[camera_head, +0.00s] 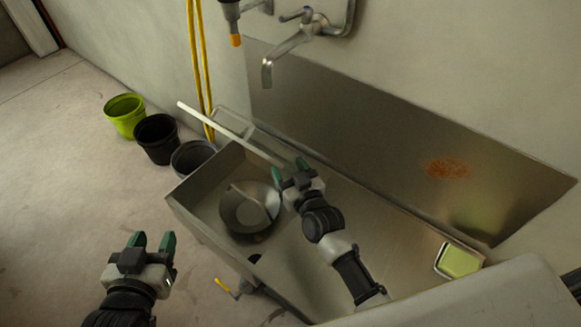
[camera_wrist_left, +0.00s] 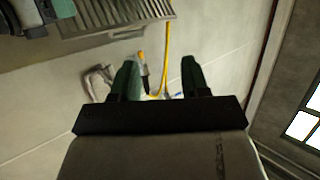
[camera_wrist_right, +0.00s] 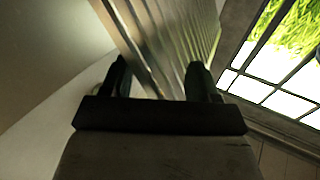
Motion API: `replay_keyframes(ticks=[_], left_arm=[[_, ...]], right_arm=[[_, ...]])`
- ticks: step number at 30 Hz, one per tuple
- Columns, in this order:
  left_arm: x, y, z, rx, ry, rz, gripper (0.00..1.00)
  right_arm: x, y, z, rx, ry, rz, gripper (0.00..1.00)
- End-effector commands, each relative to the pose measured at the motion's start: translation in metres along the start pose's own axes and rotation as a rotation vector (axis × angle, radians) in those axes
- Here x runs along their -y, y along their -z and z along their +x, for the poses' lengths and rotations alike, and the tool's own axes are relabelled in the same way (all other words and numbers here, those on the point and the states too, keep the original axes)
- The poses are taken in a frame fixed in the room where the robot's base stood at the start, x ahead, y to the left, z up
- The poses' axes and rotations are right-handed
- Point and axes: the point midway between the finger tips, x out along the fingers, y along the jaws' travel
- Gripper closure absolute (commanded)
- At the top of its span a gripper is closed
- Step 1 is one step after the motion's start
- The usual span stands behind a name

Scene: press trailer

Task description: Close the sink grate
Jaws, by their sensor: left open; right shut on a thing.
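The sink grate (camera_head: 225,123) is raised on edge over the left basin of the metal sink (camera_head: 205,188) and shows nearly edge-on. Its slats show in the left wrist view (camera_wrist_left: 115,14) and close up in the right wrist view (camera_wrist_right: 165,35). My right gripper (camera_head: 291,169) is shut on the grate near its right end; the grate passes between the fingers in the right wrist view (camera_wrist_right: 158,82). My left gripper (camera_head: 153,241) is open and empty, left of the sink and apart from it. It also shows in the left wrist view (camera_wrist_left: 158,80).
A round metal pot (camera_head: 240,215) sits in the basin below the grate. A faucet (camera_head: 290,45) and yellow hose (camera_head: 203,70) are at the wall. Several buckets, one green (camera_head: 125,115), stand left on the floor. A sponge in a dish (camera_head: 460,261) lies on the right.

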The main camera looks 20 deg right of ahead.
Motion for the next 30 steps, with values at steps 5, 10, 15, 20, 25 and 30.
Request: replay_keyframes(ticks=[5,10,15,20,25,30], left_arm=[[0.001,-0.005,-0.003,0.046,0.001,0.001,0.54],[0.005,-0.028,-0.013,0.225,0.012,0.001,0.54],[0.009,-0.049,-0.027,0.401,0.024,-0.001,0.54],[0.012,-0.066,-0.043,0.551,0.032,-0.004,0.54],[0.015,-0.081,-0.062,0.709,0.042,-0.008,0.54],[0.018,-0.089,-0.087,0.863,0.051,-0.014,0.54]], right_arm=[[0.003,0.003,-0.002,-0.001,0.004,0.016,0.57],[0.002,0.006,-0.012,-0.002,0.003,0.014,0.57],[0.001,0.009,-0.023,-0.004,0.001,0.012,0.57],[0.0,0.011,-0.031,-0.003,0.0,0.01,0.57],[0.0,0.012,-0.041,-0.003,0.0,0.007,0.57],[0.0,0.017,-0.055,-0.001,0.0,0.004,0.57]])
